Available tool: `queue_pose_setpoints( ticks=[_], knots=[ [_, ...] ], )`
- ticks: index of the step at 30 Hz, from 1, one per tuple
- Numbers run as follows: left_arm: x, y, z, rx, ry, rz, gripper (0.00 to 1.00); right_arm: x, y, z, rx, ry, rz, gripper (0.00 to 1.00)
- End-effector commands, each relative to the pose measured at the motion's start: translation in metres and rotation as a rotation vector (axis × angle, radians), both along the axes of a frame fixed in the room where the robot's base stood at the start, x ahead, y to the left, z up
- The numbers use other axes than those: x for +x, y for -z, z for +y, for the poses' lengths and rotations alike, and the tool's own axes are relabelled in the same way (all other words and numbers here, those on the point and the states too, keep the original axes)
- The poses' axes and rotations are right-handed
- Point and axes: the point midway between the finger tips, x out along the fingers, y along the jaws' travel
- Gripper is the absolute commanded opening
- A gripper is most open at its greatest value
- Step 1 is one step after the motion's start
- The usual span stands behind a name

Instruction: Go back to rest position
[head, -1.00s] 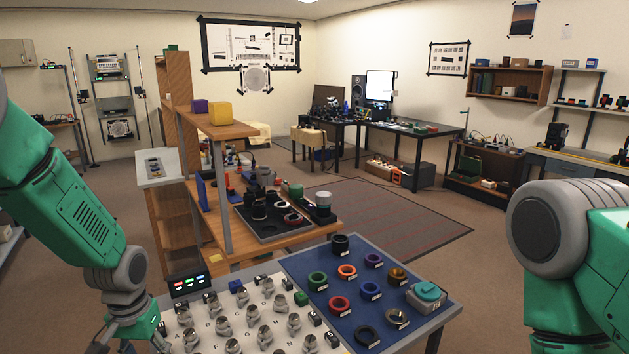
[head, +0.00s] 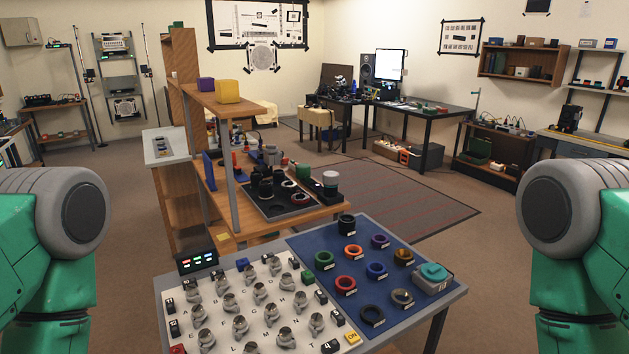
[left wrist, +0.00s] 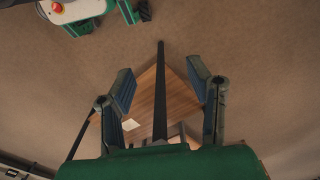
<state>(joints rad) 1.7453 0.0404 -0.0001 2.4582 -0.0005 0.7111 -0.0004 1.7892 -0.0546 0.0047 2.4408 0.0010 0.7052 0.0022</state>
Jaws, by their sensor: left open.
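In the left wrist view my left gripper (left wrist: 166,92) is open and empty. Its two fingers stand wide apart above the carpeted floor, with part of a wooden surface and a dark bar below them. In the head view both of my arms are drawn back, folded at the left and right edges of the picture. Neither gripper shows in the head view. The right gripper is out of sight.
A workbench (head: 462,291) stands in front. It has a white lettered board with several metal parts and a blue mat (head: 318,262) with coloured rings and a teal-topped device (head: 432,275). A wooden shelf unit (head: 228,105) stands behind it. Open floor lies at right.

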Motion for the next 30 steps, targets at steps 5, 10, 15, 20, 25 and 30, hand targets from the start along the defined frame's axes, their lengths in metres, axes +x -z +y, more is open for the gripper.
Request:
queue_pose_setpoints(
  ticks=[5, 10, 15, 20, 25, 30],
  knots=[
    [0.009, 0.043, -0.004, 0.005, 0.032, -0.021, 0.46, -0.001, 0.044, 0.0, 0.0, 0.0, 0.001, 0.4],
    [0.017, 0.077, -0.007, 0.01, 0.063, -0.04, 0.46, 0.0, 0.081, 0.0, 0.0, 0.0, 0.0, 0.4],
    [0.023, 0.099, -0.01, 0.014, 0.085, -0.054, 0.46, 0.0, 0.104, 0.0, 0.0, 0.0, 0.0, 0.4],
    [0.025, 0.101, -0.011, 0.015, 0.091, -0.058, 0.46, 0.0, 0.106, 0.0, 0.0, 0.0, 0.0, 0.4],
    [0.025, 0.099, -0.011, 0.015, 0.091, -0.058, 0.46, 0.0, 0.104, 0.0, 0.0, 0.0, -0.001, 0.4],
    [0.025, 0.099, -0.011, 0.015, 0.091, -0.058, 0.46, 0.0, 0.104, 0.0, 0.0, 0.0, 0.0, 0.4]
  ],
)
